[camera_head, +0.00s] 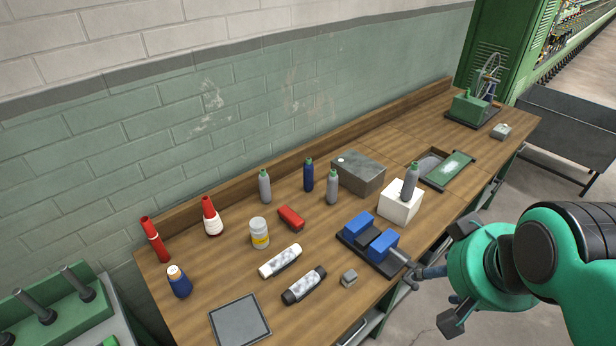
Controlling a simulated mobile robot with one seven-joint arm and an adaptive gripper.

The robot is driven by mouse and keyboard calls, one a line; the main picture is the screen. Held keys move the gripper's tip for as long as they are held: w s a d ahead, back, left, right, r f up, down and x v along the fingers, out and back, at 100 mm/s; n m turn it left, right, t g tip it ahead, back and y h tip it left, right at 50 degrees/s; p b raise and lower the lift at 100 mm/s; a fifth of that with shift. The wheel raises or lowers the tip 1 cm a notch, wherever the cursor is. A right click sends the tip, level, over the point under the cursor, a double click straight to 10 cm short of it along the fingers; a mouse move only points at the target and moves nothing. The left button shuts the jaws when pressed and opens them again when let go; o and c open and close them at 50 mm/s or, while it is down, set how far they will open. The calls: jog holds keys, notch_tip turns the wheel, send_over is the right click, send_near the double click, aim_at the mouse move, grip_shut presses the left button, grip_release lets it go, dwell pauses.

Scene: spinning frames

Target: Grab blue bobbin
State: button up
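A slim upright blue bobbin (308,175) with a green top stands near the back of the wooden workbench (240,280), between similar grey bobbins. A shorter blue piece (179,281) with a white and orange top, like a yarn-wound cone, stands at the front left of the bench. My gripper (456,274) is at the right, off the bench's front edge and well away from both blue pieces. Its dark fingers are spread apart, with nothing seen held between them. My green wrist hides part of the area behind it.
Grey bobbins (264,187) and (332,187) flank the blue one. A grey metal box (358,174), a white block (400,206) with another grey bobbin on top, and a blue vise (384,244) stand to its right. A red block (291,218) lies in front.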

jog(key=shift+r, duration=0.1)
jog(key=w+a+r+g+p, duration=0.15)
jog(key=w+r, duration=0.25)
jog(key=w, duration=0.5)
jog(key=w+a+r+p, duration=0.15)
jog(key=w+r, duration=0.25)
jog(key=w, duration=0.5)
jog(key=w+a+r+g+p, duration=0.15)
jog(key=w+r, duration=0.25)
jog(key=w, duration=0.5)
jog(key=g+p, duration=0.3)
jog(key=p, duration=0.4)
send_over(309, 159)
jog(key=shift+n, duration=0.4)
notch_tip(309, 159, down, 30)
jog(key=shift+s+d+r, duration=0.1)
jog(key=shift+d, duration=0.05)
jog(key=shift+f, duration=0.5)
